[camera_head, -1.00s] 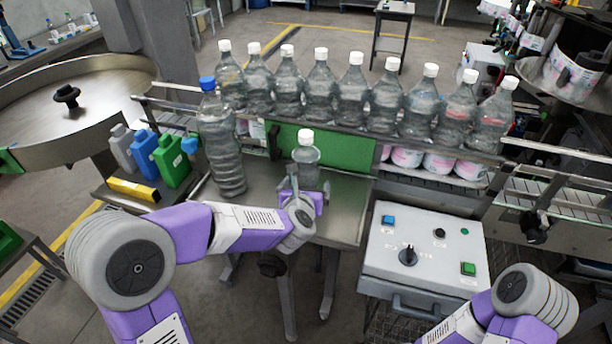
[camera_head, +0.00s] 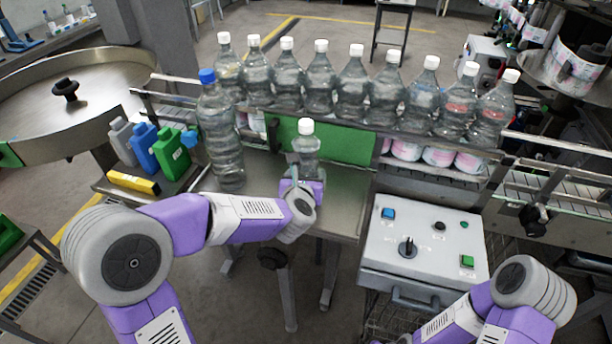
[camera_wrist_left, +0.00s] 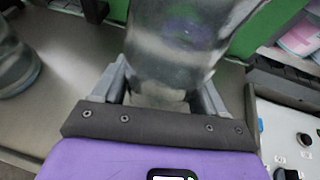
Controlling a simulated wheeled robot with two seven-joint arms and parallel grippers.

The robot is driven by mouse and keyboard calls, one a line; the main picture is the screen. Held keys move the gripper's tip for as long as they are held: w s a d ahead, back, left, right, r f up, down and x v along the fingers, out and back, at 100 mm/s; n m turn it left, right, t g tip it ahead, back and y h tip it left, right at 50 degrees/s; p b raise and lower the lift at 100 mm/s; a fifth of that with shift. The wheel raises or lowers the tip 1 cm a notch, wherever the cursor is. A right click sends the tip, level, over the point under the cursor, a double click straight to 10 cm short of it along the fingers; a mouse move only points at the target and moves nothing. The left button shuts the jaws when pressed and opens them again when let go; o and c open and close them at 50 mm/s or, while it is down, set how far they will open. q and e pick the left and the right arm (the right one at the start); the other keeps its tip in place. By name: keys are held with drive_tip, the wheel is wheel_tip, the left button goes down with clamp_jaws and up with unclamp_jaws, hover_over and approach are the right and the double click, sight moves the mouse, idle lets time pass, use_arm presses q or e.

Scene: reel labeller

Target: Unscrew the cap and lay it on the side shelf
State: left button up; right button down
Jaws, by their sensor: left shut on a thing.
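A small clear bottle with a white cap (camera_head: 306,127) stands upright over the metal side shelf (camera_head: 345,205), in front of a green panel. My left gripper (camera_head: 303,180) is shut on the lower part of this bottle (camera_head: 307,160). In the left wrist view the bottle (camera_wrist_left: 185,45) sits between the two grey fingers (camera_wrist_left: 160,90), its top out of frame. The cap is on the bottle. A large clear bottle (camera_head: 222,140) with a blue cap (camera_head: 207,76) stands just left. My right arm shows at the lower right, but its gripper is out of view.
A row of several white-capped bottles (camera_head: 353,85) stands on the conveyor behind. Grey, blue and green jugs (camera_head: 172,155) and a yellow block (camera_head: 133,183) sit at the left. A control box (camera_head: 425,240) with a knob is at the right. The shelf's right part is bare.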

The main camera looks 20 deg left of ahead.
sight(306, 149)
use_arm(q)
wheel_tip(306, 149, up, 9)
drive_tip(key=p, duration=0.2)
drive_tip(key=shift+r+p, duration=0.1)
drive_tip(key=shift+p, duration=0.2)
